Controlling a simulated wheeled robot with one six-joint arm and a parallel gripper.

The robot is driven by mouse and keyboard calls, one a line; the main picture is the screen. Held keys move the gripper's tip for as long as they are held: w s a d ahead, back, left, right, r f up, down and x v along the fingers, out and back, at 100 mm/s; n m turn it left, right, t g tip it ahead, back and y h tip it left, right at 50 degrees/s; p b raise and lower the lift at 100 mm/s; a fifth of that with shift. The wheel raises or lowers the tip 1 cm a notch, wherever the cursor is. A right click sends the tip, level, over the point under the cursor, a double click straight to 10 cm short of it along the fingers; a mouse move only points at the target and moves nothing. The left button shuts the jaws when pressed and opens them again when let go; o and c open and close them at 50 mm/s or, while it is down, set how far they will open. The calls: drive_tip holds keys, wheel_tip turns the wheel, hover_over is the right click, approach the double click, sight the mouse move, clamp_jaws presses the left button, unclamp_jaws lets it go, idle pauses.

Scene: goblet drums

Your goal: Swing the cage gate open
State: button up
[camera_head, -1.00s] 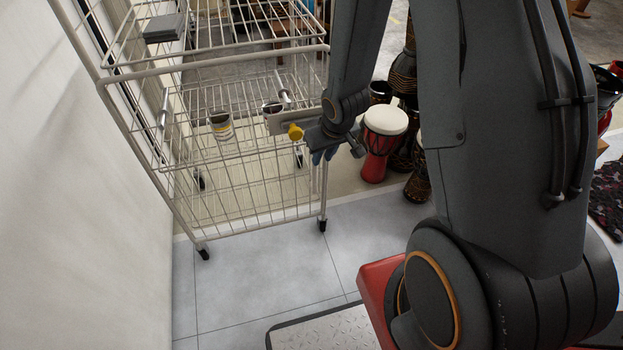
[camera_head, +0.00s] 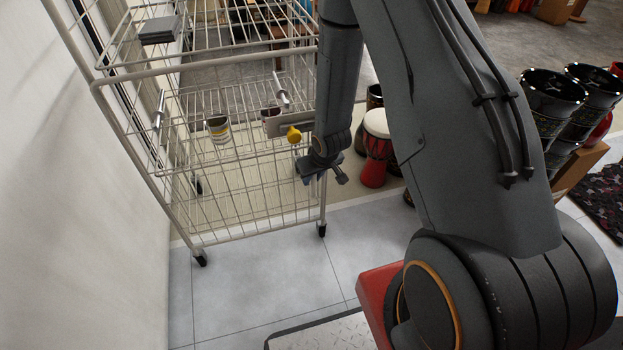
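The cage is a tall grey wire trolley (camera_head: 97,92) on wheels, standing on the left by the wall. Its front mesh gate (camera_head: 245,205) appears in line with the frame, so it looks closed. A metal latch plate (camera_head: 307,129) with a yellow knob (camera_head: 293,134) sits near the gate's upper right. My gripper (camera_head: 322,177) is just right of and below the knob, close to the cage's right front post. It appears apart from the knob. Its fingertips are small and partly hidden by the wrist, so I cannot see whether they are open.
Tins (camera_head: 218,129) stand on the wire shelf inside the cage, and a dark grey box (camera_head: 160,30) is higher up. A red drum with a white head (camera_head: 376,145) stands behind my arm. Black drums (camera_head: 552,95) are at the right. The tiled floor (camera_head: 255,275) before the cage is clear.

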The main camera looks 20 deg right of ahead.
drive_tip(key=shift+w+f, duration=0.15)
drive_tip(key=shift+f, duration=0.3)
clamp_jaws()
